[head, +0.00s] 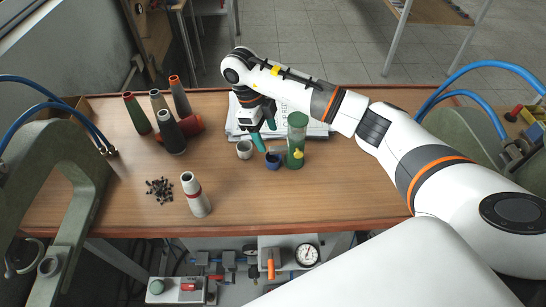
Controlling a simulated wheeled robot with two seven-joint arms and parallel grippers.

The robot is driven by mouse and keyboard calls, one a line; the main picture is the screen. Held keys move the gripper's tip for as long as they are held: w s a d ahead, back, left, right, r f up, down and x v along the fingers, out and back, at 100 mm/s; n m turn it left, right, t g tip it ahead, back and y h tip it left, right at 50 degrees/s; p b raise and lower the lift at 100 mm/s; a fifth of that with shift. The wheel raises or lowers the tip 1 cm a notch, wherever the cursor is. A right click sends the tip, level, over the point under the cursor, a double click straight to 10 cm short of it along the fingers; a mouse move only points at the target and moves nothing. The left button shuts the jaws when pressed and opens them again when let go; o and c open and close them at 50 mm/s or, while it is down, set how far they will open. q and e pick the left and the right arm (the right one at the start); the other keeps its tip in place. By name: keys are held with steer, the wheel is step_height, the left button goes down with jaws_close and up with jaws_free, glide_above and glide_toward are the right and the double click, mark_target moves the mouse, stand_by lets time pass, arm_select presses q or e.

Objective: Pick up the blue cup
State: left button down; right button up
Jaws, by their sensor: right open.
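The small blue cup (273,161) stands upright on the wooden table, between a white cup (244,149) on its left and a green bottle (296,142) on its right. My right gripper (264,132) comes down from my right arm just behind and above the blue cup. It is open, with teal fingertips; one finger shows close to the cup's back rim. Whether it touches the cup cannot be told. My left gripper is not in view.
Papers (316,130) lie behind the cups. Several cones stand at the back left, around a red object (193,125). A grey cone with a red band (195,195) and a pile of small dark pieces (160,190) are nearer. The front right tabletop is clear.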

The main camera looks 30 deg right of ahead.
mark_target(272, 156)
steer(key=x, duration=0.3)
steer(key=shift+f, duration=0.5)
steer(key=x, duration=0.1)
steer(key=p+x, duration=0.2)
steer(key=x, duration=0.1)
steer(key=shift+s+a+f, duration=0.1)
steer(key=shift+a, duration=0.15)
steer(key=shift+d+f, duration=0.1)
steer(key=shift+f, duration=0.35)
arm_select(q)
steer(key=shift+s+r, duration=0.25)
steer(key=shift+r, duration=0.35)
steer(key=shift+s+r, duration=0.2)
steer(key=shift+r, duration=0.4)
arm_select(e)
steer(key=c, duration=1.1)
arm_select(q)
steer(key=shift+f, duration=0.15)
arm_select(e)
steer(key=shift+o, duration=0.2)
